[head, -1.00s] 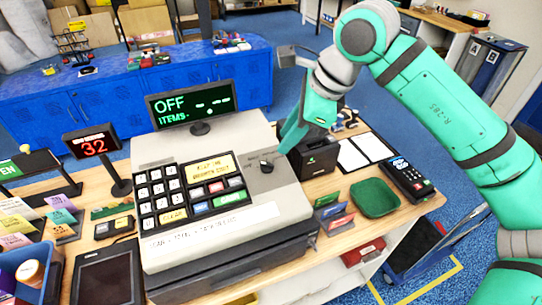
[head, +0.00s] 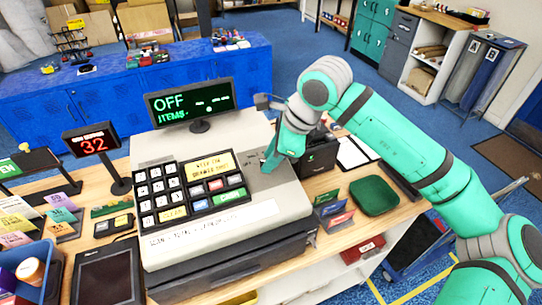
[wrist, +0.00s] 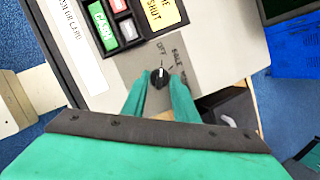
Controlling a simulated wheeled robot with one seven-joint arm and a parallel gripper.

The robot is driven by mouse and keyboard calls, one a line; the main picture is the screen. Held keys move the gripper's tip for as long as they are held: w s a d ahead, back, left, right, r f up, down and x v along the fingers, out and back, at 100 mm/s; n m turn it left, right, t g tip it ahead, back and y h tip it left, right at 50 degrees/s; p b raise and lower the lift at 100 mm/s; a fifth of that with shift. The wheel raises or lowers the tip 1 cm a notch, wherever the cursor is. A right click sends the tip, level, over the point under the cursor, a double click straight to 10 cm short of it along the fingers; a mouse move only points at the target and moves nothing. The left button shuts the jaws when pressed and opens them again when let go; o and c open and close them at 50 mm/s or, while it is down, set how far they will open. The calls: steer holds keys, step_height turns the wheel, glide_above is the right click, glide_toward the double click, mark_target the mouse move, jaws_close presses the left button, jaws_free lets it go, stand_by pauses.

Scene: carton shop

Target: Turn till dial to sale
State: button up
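The till (head: 220,226) stands on the wooden counter, and its green display (head: 190,103) reads OFF. In the wrist view the till dial (wrist: 159,78) is a small black knob on a grey plate, with its white mark turned toward the OFF label. The SALE label (wrist: 179,57) is to the right of OFF, partly near my right finger. My gripper (wrist: 160,90) is open, with one green finger on each side of the dial and small gaps showing. In the head view my gripper (head: 270,163) is down at the till's top right, and it hides the dial.
A black box (head: 320,155) stands right of my gripper. A green tray (head: 374,196) and small coloured cards (head: 334,211) lie on the counter to the right. The till's keypad (head: 190,190) is just left of my gripper.

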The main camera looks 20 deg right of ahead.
jaws_close()
steer(key=shift+m, duration=0.3)
steer(key=m, duration=0.3)
steer(key=shift+s+a+t+h, duration=0.1)
steer(key=shift+s+t+h, duration=0.05)
steer(key=shift+t+h, duration=0.25)
steer(key=shift+a+f+m+t+h, duration=0.1)
steer(key=shift+m+t+h, duration=0.25)
steer(key=shift+m, duration=1.75)
steer(key=shift+s, duration=0.1)
